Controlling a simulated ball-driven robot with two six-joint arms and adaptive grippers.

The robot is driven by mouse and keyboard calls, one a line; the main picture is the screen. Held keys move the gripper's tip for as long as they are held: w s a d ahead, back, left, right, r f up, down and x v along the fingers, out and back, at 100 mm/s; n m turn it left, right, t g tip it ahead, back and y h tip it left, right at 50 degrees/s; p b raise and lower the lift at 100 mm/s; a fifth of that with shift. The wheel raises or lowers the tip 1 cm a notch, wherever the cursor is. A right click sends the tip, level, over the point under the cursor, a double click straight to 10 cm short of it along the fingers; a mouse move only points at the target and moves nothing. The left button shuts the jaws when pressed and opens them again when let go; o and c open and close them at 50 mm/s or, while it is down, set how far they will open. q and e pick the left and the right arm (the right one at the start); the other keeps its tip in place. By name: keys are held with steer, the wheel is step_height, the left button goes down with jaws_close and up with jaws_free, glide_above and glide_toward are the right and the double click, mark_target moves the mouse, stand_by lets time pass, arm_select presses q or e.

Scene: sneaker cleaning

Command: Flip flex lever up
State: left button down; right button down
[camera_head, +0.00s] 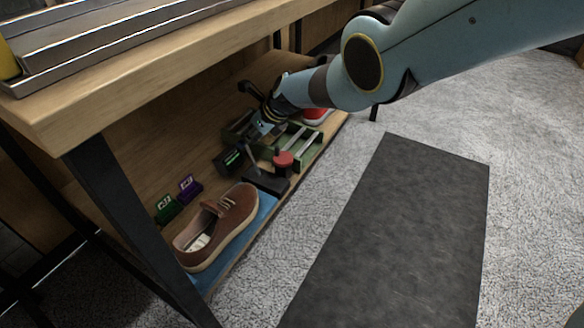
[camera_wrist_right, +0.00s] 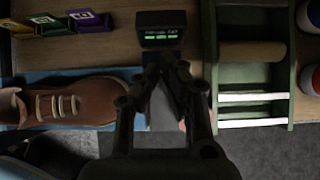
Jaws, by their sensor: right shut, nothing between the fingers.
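My right gripper (camera_head: 264,127) reaches in from the upper right over the lower shelf. In the right wrist view its two black fingers (camera_wrist_right: 168,62) are closed together and empty, with their tips just below a small black box with a green display (camera_wrist_right: 160,30). That box (camera_head: 232,160) also shows in the head view. A thin grey stick (camera_head: 252,158), possibly the flex lever, stands by a black base (camera_head: 268,180) with a red round knob (camera_head: 284,159). I cannot tell whether the gripper touches it. In the right wrist view the fingers hide much of this area. My left gripper is not in view.
A brown shoe (camera_head: 225,222) lies on a blue mat (camera_head: 262,214). Green and purple tagged boxes (camera_head: 188,188) stand behind it. A green rack (camera_head: 306,138) sits beside the gripper. The tabletop (camera_head: 130,88) overhangs the shelf; a dark floor mat (camera_head: 400,235) lies in front.

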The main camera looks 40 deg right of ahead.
steer(key=shift+d+r, duration=0.1)
stand_by(0.3)
steer(key=v, duration=1.1)
steer(key=shift+s+r, duration=0.25)
steer(key=shift+s, duration=0.1)
